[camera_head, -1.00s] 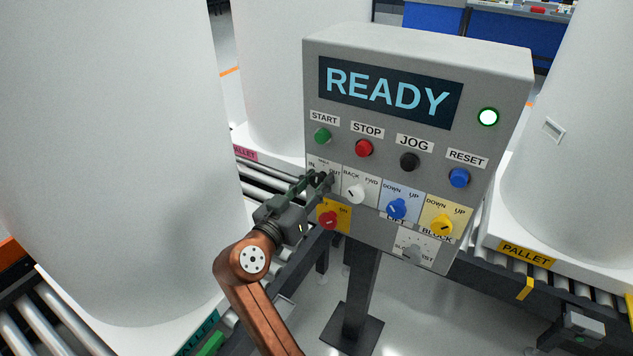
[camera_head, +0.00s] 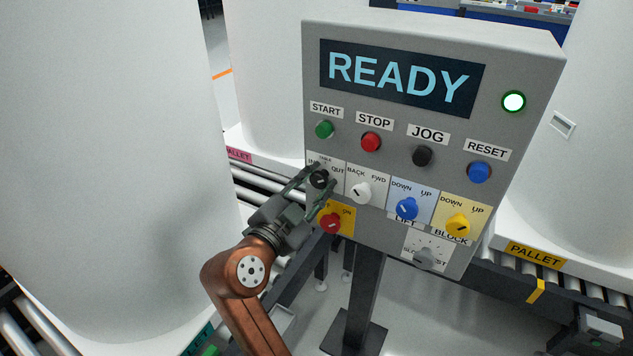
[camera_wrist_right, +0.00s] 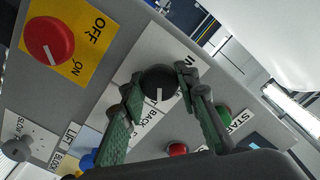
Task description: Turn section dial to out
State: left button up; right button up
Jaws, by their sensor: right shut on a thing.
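The section dial is a small black knob (camera_head: 320,179) at the left of the panel's dial row, with IN and OUT lettering above it. It also shows in the right wrist view (camera_wrist_right: 159,82), where its white mark points down the picture, away from the IN label and toward the panel's upper right. My right gripper (camera_head: 318,183) reaches in from the lower left and is shut on this dial. In the right wrist view its fingers (camera_wrist_right: 158,88) stand on both sides of the knob. My left gripper is not in view.
A red OFF/ON dial (camera_head: 331,222) sits just below my right fingers. A white BACK/FWD dial (camera_head: 360,192) is close on the right. The display (camera_head: 401,79) reads READY and a green-ringed lamp (camera_head: 513,102) is lit. Large white tanks stand around the panel.

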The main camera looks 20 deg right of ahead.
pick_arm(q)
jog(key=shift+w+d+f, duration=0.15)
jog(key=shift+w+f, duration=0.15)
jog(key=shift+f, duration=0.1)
pick_arm(e)
jog(key=shift+m, duration=0.5)
jog(key=o, duration=1.2)
jog(key=v, duration=1.2)
jog(key=shift+f, duration=0.15)
